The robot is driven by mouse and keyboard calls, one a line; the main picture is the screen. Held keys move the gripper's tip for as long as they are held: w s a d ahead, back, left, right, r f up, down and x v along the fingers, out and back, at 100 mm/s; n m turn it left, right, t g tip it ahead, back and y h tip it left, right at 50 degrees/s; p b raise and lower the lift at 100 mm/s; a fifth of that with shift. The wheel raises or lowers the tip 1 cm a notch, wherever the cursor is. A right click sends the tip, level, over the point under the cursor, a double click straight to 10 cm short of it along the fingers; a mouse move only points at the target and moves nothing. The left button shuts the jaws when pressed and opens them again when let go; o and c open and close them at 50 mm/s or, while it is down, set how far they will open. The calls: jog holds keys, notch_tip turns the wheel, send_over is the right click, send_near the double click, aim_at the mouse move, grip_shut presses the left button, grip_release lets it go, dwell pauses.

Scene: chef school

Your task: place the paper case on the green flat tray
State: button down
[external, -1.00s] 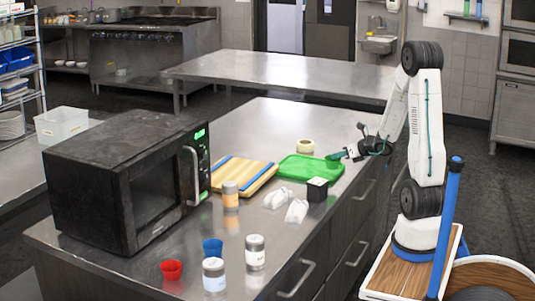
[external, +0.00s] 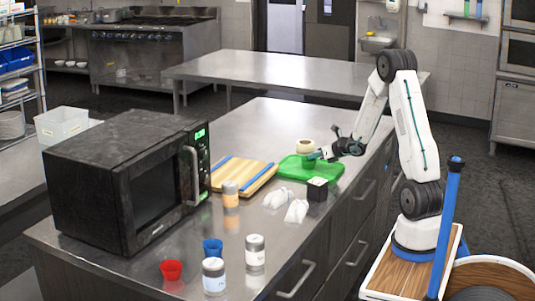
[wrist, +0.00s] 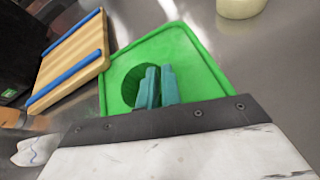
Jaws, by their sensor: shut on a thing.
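The green flat tray (external: 329,172) lies on the steel counter; it fills the middle of the wrist view (wrist: 180,48). A dark green round paper case (external: 308,164) is over the tray's left part, and it shows in the wrist view (wrist: 129,86) beside my fingers. My gripper (external: 317,155) is shut on the paper case with its teal fingers (wrist: 155,86). I cannot tell whether the case touches the tray. The fingers hide part of the case.
A cutting board (external: 243,177) with blue edges lies left of the tray. A dark box (external: 317,189), white crumpled things (external: 297,211) and a cream roll (external: 305,146) stand close by. Red (external: 171,270) and blue (external: 212,248) cups, several jars and a microwave (external: 125,180) occupy the near left.

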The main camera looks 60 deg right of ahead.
jog(key=c, duration=1.6)
grip_release()
jog(key=shift+o, duration=0.2)
